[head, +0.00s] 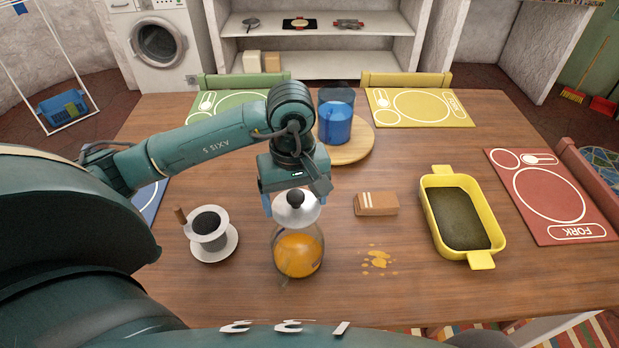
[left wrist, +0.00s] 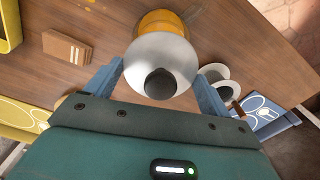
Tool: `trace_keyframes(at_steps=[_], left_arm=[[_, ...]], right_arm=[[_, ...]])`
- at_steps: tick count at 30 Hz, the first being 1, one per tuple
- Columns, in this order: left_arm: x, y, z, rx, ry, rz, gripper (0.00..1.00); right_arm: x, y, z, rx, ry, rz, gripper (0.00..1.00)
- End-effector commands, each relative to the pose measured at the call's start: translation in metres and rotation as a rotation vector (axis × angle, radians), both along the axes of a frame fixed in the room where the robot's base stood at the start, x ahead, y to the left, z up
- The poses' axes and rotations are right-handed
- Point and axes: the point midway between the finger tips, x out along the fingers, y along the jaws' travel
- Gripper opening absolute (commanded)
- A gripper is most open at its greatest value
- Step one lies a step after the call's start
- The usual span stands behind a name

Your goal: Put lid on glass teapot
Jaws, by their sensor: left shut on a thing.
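The lid (head: 296,209) is a pale metal dome with a black knob. My left gripper (head: 294,205) is shut on it and holds it over the top of the glass teapot (head: 299,251), which has orange liquid inside. In the left wrist view the lid (left wrist: 160,66) sits between the two blue fingers, and the teapot (left wrist: 160,22) shows partly behind it. The lid hides the teapot's opening, so I cannot tell whether they touch. My right gripper is not in view.
A cup with a dripper on a saucer (head: 228,250) stands left of the teapot. A brown box (head: 376,204), an orange spill (head: 378,258) and a yellow baking dish (head: 483,252) are to the right. A blue pitcher (head: 335,122) stands on a round board (head: 360,147) behind.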

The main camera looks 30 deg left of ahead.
Motion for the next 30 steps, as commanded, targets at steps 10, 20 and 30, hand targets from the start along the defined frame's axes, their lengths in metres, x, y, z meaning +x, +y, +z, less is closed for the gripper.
trace_keyframes(at_steps=[10,20,30], left_arm=[[0.0,0.0,-0.017,0.0,0.001,-0.001,0.58],[0.0,0.0,-0.051,0.0,-0.001,0.0,0.58],[0.0,0.0,-0.058,0.0,-0.001,-0.001,0.58]], right_arm=[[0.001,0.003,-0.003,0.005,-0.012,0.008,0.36],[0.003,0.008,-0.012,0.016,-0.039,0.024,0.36],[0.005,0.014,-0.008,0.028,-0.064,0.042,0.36]])
